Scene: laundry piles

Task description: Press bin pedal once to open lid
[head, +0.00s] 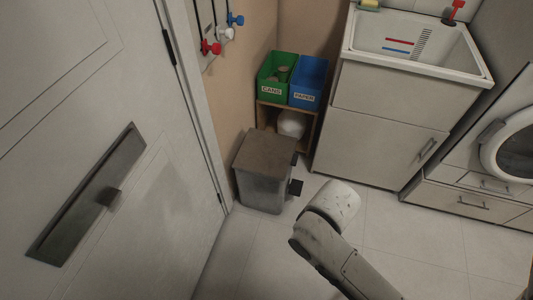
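A grey bin (263,190) with a brownish flat lid (266,152) stands on the floor against the wall, left of centre in the head view. The lid looks shut. A small black tab (296,187), which looks like the pedal, sticks out low on the bin's right side. My arm reaches up from the bottom of the picture, and its pale rounded link is just right of and nearer than the tab, with a gap visible between them. My gripper's fingers do not show.
A wooden shelf (313,122) behind the bin carries a green CANS box (271,89) and a blue PAPER box (304,98). A sink cabinet (370,146) and a washer (512,150) stand right. A white door (165,200) is left. Tiled floor (430,245) is clear.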

